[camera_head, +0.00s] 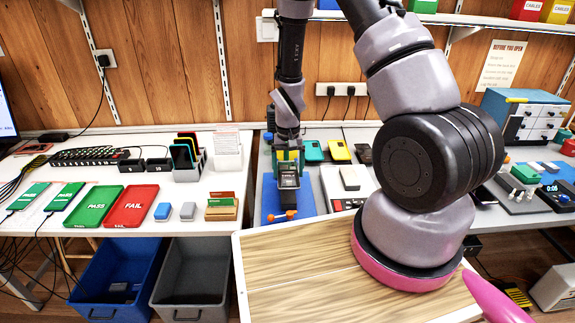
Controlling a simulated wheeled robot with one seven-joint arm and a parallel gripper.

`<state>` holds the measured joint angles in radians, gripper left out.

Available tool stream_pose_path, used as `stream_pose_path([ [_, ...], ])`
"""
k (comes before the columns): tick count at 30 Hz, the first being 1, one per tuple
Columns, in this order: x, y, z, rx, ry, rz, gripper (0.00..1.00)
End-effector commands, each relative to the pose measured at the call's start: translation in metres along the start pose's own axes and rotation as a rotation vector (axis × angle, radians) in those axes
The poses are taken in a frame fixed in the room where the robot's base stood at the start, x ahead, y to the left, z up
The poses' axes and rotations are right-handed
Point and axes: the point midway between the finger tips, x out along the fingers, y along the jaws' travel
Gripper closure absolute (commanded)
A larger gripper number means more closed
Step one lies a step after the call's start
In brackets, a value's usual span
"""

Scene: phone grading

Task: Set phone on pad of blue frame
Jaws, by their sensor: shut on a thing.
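The blue frame (270,197) lies on the bench just past the wooden top. It has a blue base, a dark block (290,203) in its middle and an orange clamp handle (283,216) at its near edge. My gripper (288,165) points down over the far part of this frame. It is shut on a phone (289,178), a small dark upright shape between or just below the fingers. The gripper and the block overlap in the picture, so I cannot tell whether the phone touches the pad. The pad's surface is mostly hidden.
A green PASS tray (95,206) and a red FAIL tray (132,206) lie at left. A phone rack (186,158) stands left of the frame. Yellow and teal phones (339,150) lie behind right. Two bins (190,275) stand below.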

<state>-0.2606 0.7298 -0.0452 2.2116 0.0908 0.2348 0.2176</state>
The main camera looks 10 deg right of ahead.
Motion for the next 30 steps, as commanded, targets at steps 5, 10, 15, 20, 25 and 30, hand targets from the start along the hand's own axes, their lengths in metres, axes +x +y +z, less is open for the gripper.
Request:
stream_pose_path([
  [5, 0.019, 0.0, 0.0, 0.001, -0.002, 0.0, 0.73],
  [10, 0.036, 0.001, 0.001, 0.001, -0.002, 0.001, 0.73],
  [15, 0.051, 0.001, 0.0, 0.0, -0.002, 0.0, 0.73],
  [20, 0.059, 0.0, 0.0, 0.0, 0.0, 0.0, 0.73],
  [25, 0.063, 0.0, 0.0, 0.0, 0.0, 0.0, 0.73],
  [30, 0.063, 0.0, 0.0, 0.0, 0.0, -0.001, 0.73],
])
